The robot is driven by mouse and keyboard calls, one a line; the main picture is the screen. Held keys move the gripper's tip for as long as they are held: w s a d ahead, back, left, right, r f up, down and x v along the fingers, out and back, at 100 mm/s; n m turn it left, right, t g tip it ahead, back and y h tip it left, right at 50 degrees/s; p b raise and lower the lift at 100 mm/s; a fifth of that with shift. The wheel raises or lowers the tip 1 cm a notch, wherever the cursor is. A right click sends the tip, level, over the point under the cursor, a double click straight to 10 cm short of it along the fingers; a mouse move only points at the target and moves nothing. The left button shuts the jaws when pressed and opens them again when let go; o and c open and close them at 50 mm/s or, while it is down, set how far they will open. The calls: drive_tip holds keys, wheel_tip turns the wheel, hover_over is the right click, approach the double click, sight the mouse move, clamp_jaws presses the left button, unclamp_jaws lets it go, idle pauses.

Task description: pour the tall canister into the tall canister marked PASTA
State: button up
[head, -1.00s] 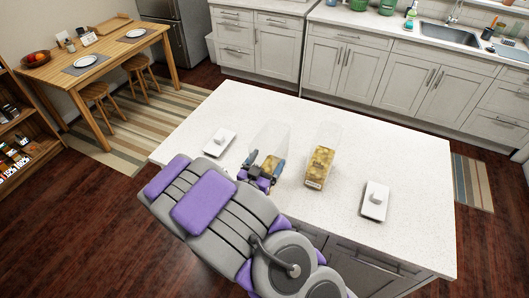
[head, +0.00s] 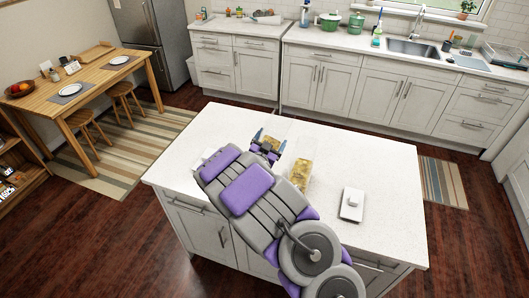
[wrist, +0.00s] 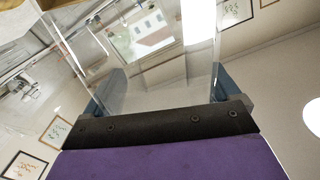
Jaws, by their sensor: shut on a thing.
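My gripper (head: 269,142) is shut on a tall clear canister (head: 274,128) above the back part of the white island. In the wrist view its clear walls (wrist: 165,75) stand between my two blue fingers and look empty there; the arm hides its lower part in the head view. The other tall clear canister (head: 302,170) stands just to the right of my gripper, with yellow-brown pasta in it. Its front and any marking are hidden behind my arm. I cannot tell whether the two canisters touch.
A white lid (head: 352,204) lies on the island (head: 390,170) to the right. Another white lid (head: 209,157) is mostly hidden behind my arm at the left. The island's right end is clear. A dining table (head: 85,78) and kitchen counters (head: 340,45) stand beyond.

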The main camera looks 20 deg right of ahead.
drive_tip(key=f+m+b, duration=0.1)
drive_tip(key=b, duration=0.1)
drive_tip(key=d+m+b, duration=0.1)
drive_tip(key=m+b, duration=0.1)
drive_tip(key=shift+w+f+m, duration=0.1)
drive_tip(key=shift+f+m, duration=0.2)
drive_tip(key=shift+f, duration=0.1)
drive_tip(key=shift+d+r+m+b, duration=0.1)
drive_tip(key=shift+r+m+b, duration=0.1)
drive_tip(key=shift+m+b, duration=0.4)
drive_tip(key=shift+d+r+m+b, duration=0.1)
drive_tip(key=shift+r+m+b, duration=0.05)
drive_tip(key=shift+m+b, duration=0.45)
drive_tip(key=shift+s+r+p, duration=0.15)
drive_tip(key=shift+s+p, duration=0.05)
drive_tip(key=shift+p, duration=0.15)
drive_tip(key=shift+w, duration=0.1)
drive_tip(key=shift+a+r+m+b, duration=0.1)
drive_tip(key=shift+r+m+b, duration=0.4)
drive_tip(key=shift+b, duration=0.95)
drive_tip(key=shift+r+m+b, duration=0.1)
drive_tip(key=shift+m+b, duration=0.7)
drive_tip(key=shift+b, duration=0.65)
idle(2.7)
